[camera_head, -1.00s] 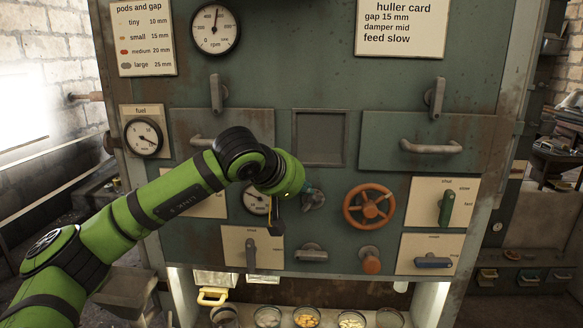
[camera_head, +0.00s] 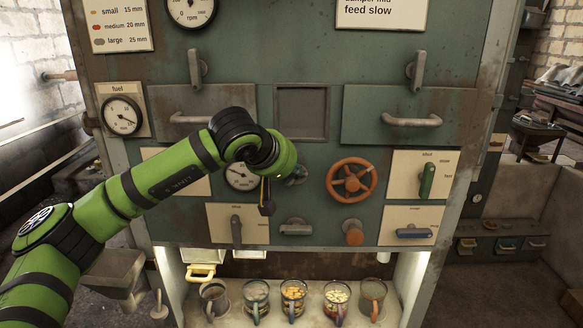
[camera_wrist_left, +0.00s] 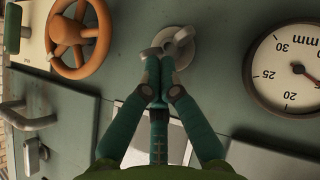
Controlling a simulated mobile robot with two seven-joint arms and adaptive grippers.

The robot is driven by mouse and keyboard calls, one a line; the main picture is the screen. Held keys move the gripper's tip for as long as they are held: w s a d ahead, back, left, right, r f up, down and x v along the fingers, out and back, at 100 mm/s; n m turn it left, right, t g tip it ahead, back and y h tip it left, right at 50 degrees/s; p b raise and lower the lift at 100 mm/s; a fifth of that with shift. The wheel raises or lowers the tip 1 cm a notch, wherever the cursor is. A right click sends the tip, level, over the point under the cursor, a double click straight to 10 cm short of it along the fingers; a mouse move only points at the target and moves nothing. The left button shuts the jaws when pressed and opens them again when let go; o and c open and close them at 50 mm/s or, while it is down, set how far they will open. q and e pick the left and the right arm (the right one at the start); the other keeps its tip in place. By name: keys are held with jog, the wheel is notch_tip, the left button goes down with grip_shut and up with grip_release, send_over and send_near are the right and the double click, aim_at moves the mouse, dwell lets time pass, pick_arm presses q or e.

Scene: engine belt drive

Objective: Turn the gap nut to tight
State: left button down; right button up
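The gap nut (camera_head: 299,174) is a grey winged knob on the green panel, right of the gap dial (camera_head: 241,176). In the left wrist view the nut (camera_wrist_left: 175,46) shows on its round plate, just past my fingertips, with the dial (camera_wrist_left: 292,68) to its right. My left gripper (camera_head: 287,178) points at the panel beside the nut; its fingers are mostly hidden in the head view. In the wrist view my left gripper (camera_wrist_left: 159,76) has its teal fingertips together, overlapping the near side of the nut. I cannot tell whether they pinch it. My right gripper is not in view.
An orange handwheel (camera_head: 351,180) sits right of the nut. A grey lever (camera_head: 236,230), a grey handle (camera_head: 295,227) and an orange knob (camera_head: 354,233) are below. Drawer handles (camera_head: 412,121) stick out above. Several mugs (camera_head: 293,292) stand on the lit shelf underneath.

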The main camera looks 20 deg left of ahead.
pick_arm(q)
jog(key=shift+d+y, duration=0.15)
jog(key=shift+y, duration=0.15)
jog(key=y, duration=0.1)
jog(key=d+m+g+y, duration=0.1)
jog(key=m+y+p, duration=0.1)
jog(key=shift+w+d+f, duration=0.2)
jog(key=shift+w, duration=0.05)
dwell(0.8)
